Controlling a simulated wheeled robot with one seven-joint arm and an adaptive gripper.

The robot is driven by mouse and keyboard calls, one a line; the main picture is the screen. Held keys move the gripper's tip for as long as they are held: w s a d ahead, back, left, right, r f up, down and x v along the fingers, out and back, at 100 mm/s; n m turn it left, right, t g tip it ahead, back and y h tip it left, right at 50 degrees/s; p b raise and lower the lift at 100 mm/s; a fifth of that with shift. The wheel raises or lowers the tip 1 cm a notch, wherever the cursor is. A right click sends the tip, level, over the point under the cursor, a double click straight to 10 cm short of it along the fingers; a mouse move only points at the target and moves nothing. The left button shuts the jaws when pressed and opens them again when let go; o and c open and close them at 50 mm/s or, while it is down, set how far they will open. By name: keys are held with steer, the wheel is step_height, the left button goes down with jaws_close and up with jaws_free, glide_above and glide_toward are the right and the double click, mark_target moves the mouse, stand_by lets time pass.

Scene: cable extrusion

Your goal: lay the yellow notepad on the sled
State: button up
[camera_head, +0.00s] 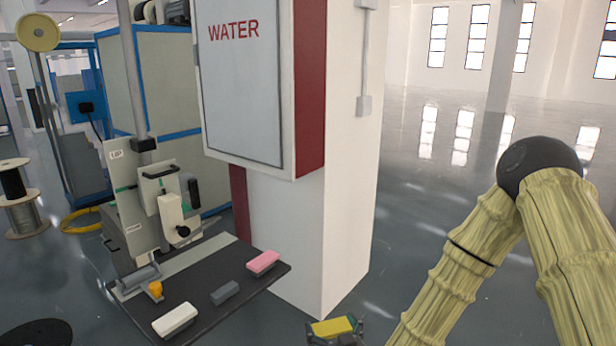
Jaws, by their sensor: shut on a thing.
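The yellow notepad (333,327) is at the bottom centre of the head view, in my gripper (336,333). The gripper is shut on it and partly cut off by the lower picture edge. The notepad is held to the right of a dark flat board, apart from it. No part is clearly marked as the sled; I cannot tell which piece of the bench device it is. A grey and white device (168,205) stands at the back of the board.
On the dark board (215,310) lie a pink block (262,263), a dark grey block (225,293), a white block (174,319) and a small orange piece (155,289). A white pillar (345,170) with a WATER cabinet (238,80) stands behind the board. Open floor lies right.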

steer(key=s+d+f+m+h, duration=0.2)
steer(key=d+f+m+h, duration=0.15)
steer(key=d, duration=0.85)
steer(key=s+f+h, duration=0.1)
steer(key=s+f, duration=0.5)
steer(key=f, duration=0.1)
steer(key=shift+s+d+f+t, duration=0.15)
steer(key=shift+s+f+t, duration=0.15)
steer(key=shift+s+f, duration=0.1)
stand_by(0.6)
steer(key=shift+w, duration=0.1)
stand_by(0.9)
